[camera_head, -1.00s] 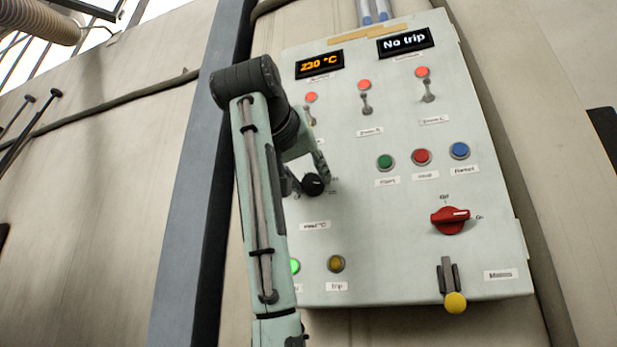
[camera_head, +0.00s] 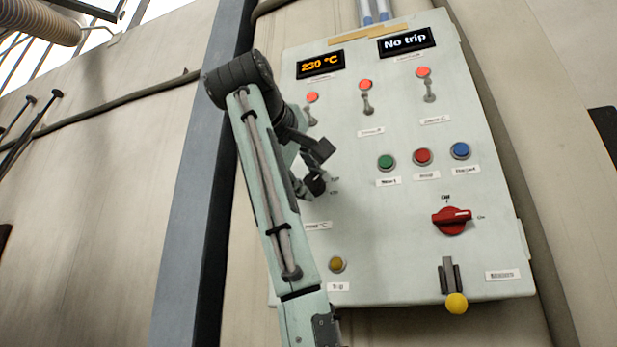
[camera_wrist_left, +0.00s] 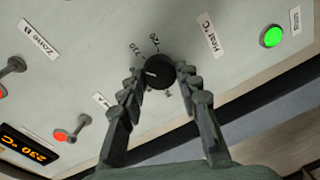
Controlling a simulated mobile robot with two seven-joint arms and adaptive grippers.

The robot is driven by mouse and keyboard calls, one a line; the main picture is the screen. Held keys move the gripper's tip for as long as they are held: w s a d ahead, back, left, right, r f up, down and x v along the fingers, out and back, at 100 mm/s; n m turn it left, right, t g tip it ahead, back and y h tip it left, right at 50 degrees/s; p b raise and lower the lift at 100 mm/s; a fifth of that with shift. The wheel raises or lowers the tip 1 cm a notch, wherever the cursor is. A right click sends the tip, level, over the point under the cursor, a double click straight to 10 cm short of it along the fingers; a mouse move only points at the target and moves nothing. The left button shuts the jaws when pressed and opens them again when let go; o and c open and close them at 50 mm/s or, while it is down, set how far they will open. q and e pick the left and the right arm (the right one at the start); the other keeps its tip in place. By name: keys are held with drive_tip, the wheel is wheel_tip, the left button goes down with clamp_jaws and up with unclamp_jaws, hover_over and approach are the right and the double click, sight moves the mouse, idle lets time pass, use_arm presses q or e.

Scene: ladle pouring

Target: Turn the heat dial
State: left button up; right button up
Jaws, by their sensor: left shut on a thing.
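The heat dial (camera_wrist_left: 158,72) is a round black knob with a white pointer line, on the pale panel by a "Heat °C" label (camera_wrist_left: 207,35). It also shows in the head view (camera_head: 316,185), partly covered by my gripper. My left gripper (camera_wrist_left: 158,77) has its fingers on either side of the dial and is shut on it. In the head view the left gripper (camera_head: 318,168) reaches the panel from the left. The temperature display (camera_head: 320,64) reads 230 °C in orange. My right gripper is in neither view.
The control panel (camera_head: 400,250) also carries toggle switches under red lamps, green, red (camera_head: 423,157) and blue buttons, a red rotary switch (camera_head: 451,221) and a yellow-tipped lever (camera_head: 456,302). A "No trip" display (camera_head: 405,41) is at the top. A dark post (camera_head: 190,190) stands left of the panel.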

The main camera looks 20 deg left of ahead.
use_arm(q)
drive_tip(key=n, duration=0.3)
drive_tip(key=shift+n, duration=0.3)
drive_tip(key=n, duration=0.4)
drive_tip(key=shift+a+h, duration=0.1)
drive_tip(key=shift+h, duration=0.2)
drive_tip(key=n, duration=0.3)
drive_tip(key=shift+f+n, duration=0.1)
drive_tip(key=shift+n, duration=0.2)
drive_tip(key=shift+f+n+h, duration=0.1)
drive_tip(key=shift+n+h, duration=0.2)
drive_tip(key=shift+n, duration=1.4)
drive_tip(key=o, duration=1.2)
drive_tip(key=shift+c, duration=0.2)
drive_tip(key=s, duration=0.7)
drive_tip(key=shift+s+a, duration=0.3)
